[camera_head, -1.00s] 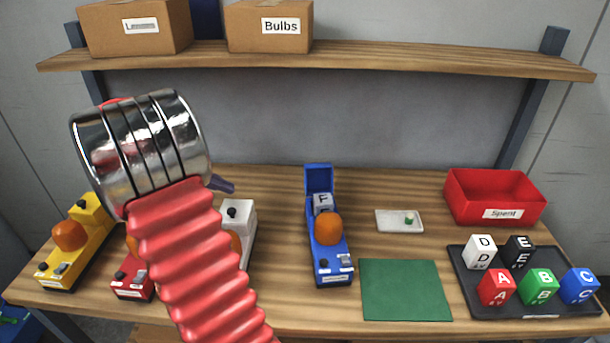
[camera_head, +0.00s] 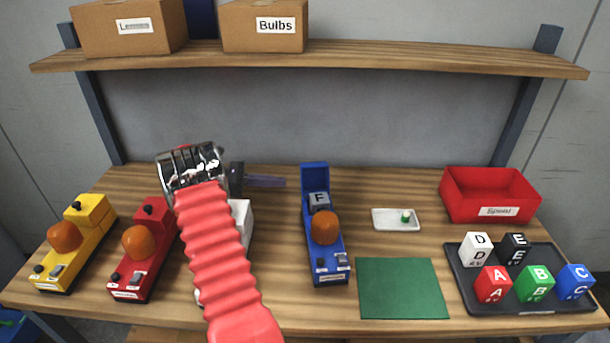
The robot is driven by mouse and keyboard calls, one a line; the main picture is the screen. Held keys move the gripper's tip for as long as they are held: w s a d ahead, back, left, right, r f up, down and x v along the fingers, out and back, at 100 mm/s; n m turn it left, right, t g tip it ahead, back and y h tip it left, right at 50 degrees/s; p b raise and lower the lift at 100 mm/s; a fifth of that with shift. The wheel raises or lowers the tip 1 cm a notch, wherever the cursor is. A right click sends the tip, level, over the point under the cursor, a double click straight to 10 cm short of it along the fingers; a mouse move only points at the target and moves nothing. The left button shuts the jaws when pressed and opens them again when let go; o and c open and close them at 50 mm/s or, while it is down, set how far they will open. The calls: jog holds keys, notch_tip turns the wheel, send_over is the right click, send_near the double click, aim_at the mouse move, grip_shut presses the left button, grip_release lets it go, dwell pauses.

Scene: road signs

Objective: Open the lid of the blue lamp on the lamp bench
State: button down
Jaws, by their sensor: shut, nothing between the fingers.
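The blue lamp (camera_head: 325,262) stands on the lamp bench (camera_head: 285,305) near the middle, with an orange dome (camera_head: 325,227) on it. Its blue lid (camera_head: 315,178) stands upright at the back, open. A grey cube marked F (camera_head: 319,200) shows in the compartment in front of the lid. My gripper (camera_head: 282,182) is shut and empty. It points right towards the lid, left of it, with a visible gap in the picture. My arm hides most of a white lamp (camera_head: 241,220).
Yellow (camera_head: 92,213) and red (camera_head: 152,262) lamps stand at left. Right of the blue lamp are a green mat (camera_head: 401,288), a small white tray (camera_head: 382,219), a red bin (camera_head: 490,197) and a black tray (camera_head: 545,307) of lettered cubes. A shelf (camera_head: 400,60) with boxes overhangs the back.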

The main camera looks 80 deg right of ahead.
aim_at(305, 174)
dwell(0.3)
jog(key=x, duration=0.9)
jog(key=shift+s+d+f, duration=0.1)
jog(key=shift+s, duration=0.25)
jog(key=shift+w+d+r, duration=0.1)
jog(key=shift+r, duration=0.9)
jog(key=shift+w+r, duration=0.15)
jog(key=shift+r, duration=0.75)
